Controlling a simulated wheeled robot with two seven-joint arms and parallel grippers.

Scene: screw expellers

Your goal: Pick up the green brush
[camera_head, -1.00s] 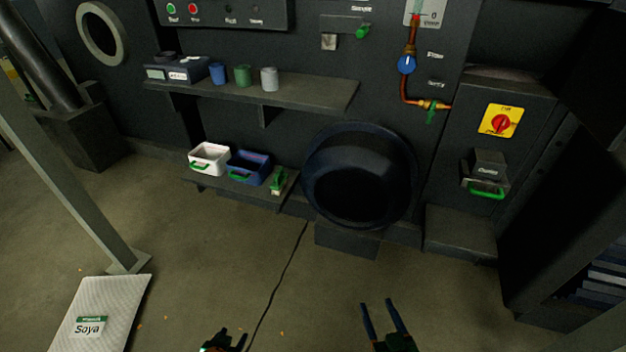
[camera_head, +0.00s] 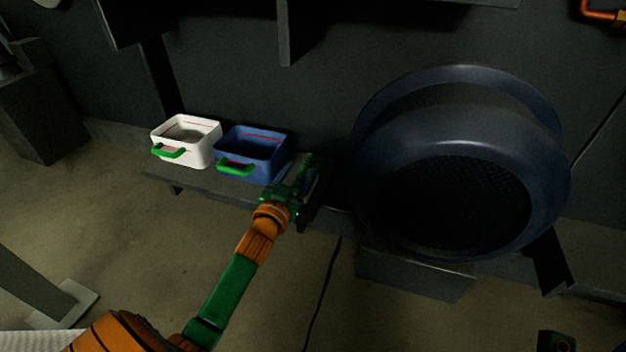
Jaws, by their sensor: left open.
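The green brush (camera_head: 309,161) is at the right end of the low shelf, just right of the blue bin. My left gripper (camera_head: 300,176) reaches over that end of the shelf from the lower left. It is open and at the brush, hiding most of it. The gripper and brush are both dark green and overlap, so I cannot tell whether the fingers touch it or are around it. My right gripper's fingers are not seen.
A white bin (camera_head: 186,140) and a blue bin (camera_head: 250,152), each with a green handle, stand on the low shelf (camera_head: 205,183). A large dark round drum (camera_head: 460,100) stands close right of the shelf end. A black cable (camera_head: 322,295) lies on the floor.

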